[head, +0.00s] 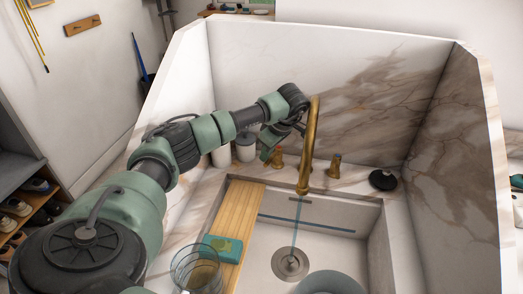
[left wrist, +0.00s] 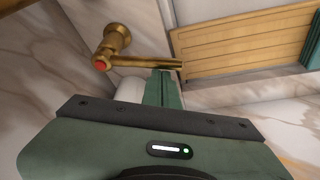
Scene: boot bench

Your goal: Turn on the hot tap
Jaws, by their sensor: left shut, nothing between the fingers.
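The hot tap is the gold left handle (head: 277,158) beside the tall gold spout (head: 313,130). In the left wrist view the hot tap (left wrist: 117,40) shows a red mark and a lever reaching right. My left gripper (head: 266,155) is shut and empty, just left of the hot tap. In the left wrist view its green fingers (left wrist: 161,88) are close to the lever's end; I cannot tell whether they touch. A thin blue-grey line runs from below the spout towards the drain; I cannot tell if it is water. My right gripper is not in view.
The second gold handle (head: 335,165) stands right of the spout, and a black round item (head: 383,180) further right. A wooden board (head: 241,212) lies over the sink's left side with a teal sponge (head: 222,247). A glass (head: 195,268) and a grey bowl (head: 329,284) are in front. Marble walls enclose the sink.

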